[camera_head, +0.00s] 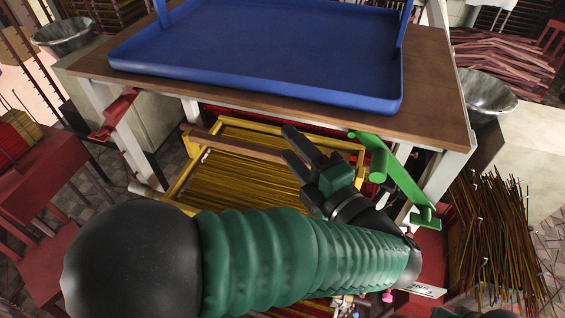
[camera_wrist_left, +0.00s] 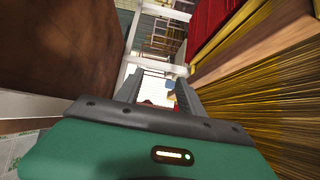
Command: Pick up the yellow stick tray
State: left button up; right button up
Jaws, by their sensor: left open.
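The yellow stick tray (camera_head: 187,172) lies below the table's front edge, filled with long yellow-brown sticks. A brown wooden bar (camera_head: 232,146) crosses its far part. My left gripper (camera_head: 288,147) is open above the tray's right part, with its fingers pointing left and nothing between them. My left arm hides the tray's near part. In the left wrist view the tray's yellow edge (camera_wrist_left: 232,33) and sticks run along the right side, beside the open fingers (camera_wrist_left: 157,92), not between them. My right gripper does not show.
A blue tray (camera_head: 260,55) stands on the wooden table (camera_head: 437,117) above. A green lever-like part (camera_head: 400,180) hangs just right of my gripper. White table legs flank the yellow tray. A bundle of dark sticks (camera_head: 495,235) stands at right, a red bench (camera_head: 45,175) at left.

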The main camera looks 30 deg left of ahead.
aim_at(273, 160)
pick_arm(q)
jog(key=f, duration=0.2)
jog(key=s+f, duration=0.1)
jog(key=f, duration=0.1)
jog(key=s+f, duration=0.1)
jog(key=f, duration=0.1)
jog(key=shift+s+a+f+b, duration=0.1)
jog(key=shift+s+a+b, duration=0.05)
jog(key=shift+a+b, duration=0.2)
jog(key=w+a, duration=0.1)
jog(key=w+a+f, duration=0.1)
jog(key=w+a, duration=0.1)
jog(key=shift+w+p, duration=0.1)
jog(key=shift+p, duration=0.2)
jog(key=x, duration=0.2)
jog(key=shift+a+r, duration=0.1)
jog(key=shift+a, duration=0.95)
jog(key=shift+w+d, duration=0.2)
jog(key=c, duration=0.7)
jog(key=shift+s+d, duration=0.1)
jog(key=shift+s, duration=0.05)
grip_shut()
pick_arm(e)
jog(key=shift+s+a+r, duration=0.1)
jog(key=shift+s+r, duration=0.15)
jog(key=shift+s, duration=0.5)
